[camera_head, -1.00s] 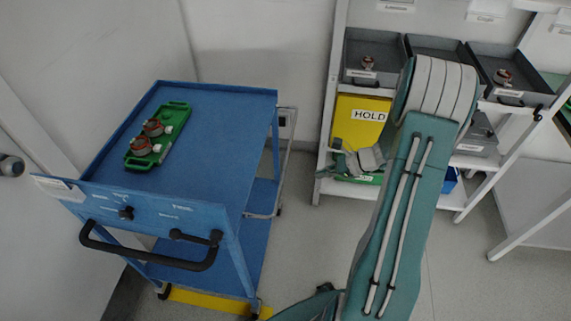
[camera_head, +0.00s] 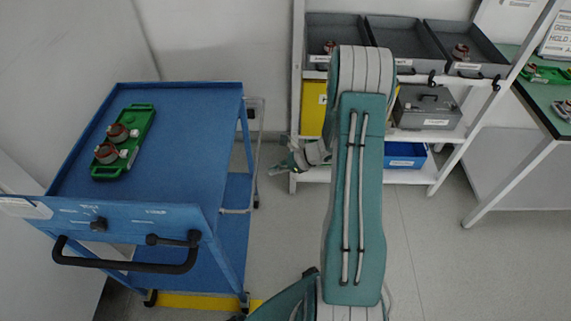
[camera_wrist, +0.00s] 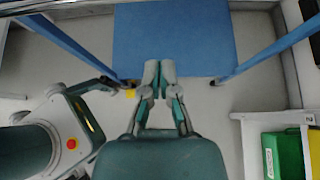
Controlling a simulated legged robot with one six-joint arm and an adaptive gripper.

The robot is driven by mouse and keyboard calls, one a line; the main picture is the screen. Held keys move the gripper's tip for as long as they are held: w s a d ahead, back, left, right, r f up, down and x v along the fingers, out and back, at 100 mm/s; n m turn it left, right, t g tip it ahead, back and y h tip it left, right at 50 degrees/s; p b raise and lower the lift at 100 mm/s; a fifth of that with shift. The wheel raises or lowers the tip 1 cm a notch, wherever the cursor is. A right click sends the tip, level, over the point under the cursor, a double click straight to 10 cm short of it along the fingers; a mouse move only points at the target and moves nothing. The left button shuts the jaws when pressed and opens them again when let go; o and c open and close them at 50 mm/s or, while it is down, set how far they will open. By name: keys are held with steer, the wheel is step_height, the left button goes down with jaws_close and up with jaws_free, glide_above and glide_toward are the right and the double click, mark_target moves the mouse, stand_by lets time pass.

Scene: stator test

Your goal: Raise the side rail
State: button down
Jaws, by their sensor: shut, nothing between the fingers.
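The blue cart (camera_head: 190,110) stands at the left in the head view. A thin grey metal frame, which looks like its side rail (camera_head: 262,125), hangs along the cart's right side, its lower bar low beside the leg. My gripper (camera_head: 276,171) is right of this rail, apart from it in the picture, and empty. In the wrist view my gripper (camera_wrist: 159,78) is shut, fingertips together, with the cart's blue lower shelf (camera_wrist: 175,40) beyond them. I cannot make out the rail clearly in the wrist view.
A green tray (camera_head: 124,140) with two round parts lies on the cart top. The cart's front has a black handle (camera_head: 125,262). A white rack (camera_head: 297,100) with grey bins stands right, behind my arm. Grey floor (camera_head: 262,240) is clear between cart and arm.

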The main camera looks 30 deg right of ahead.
steer(key=shift+w+a+r, duration=0.45)
steer(key=shift+a+r, duration=0.25)
steer(key=shift+w+a+r, duration=0.4)
steer(key=shift+a+r, duration=0.25)
steer(key=shift+r, duration=0.25)
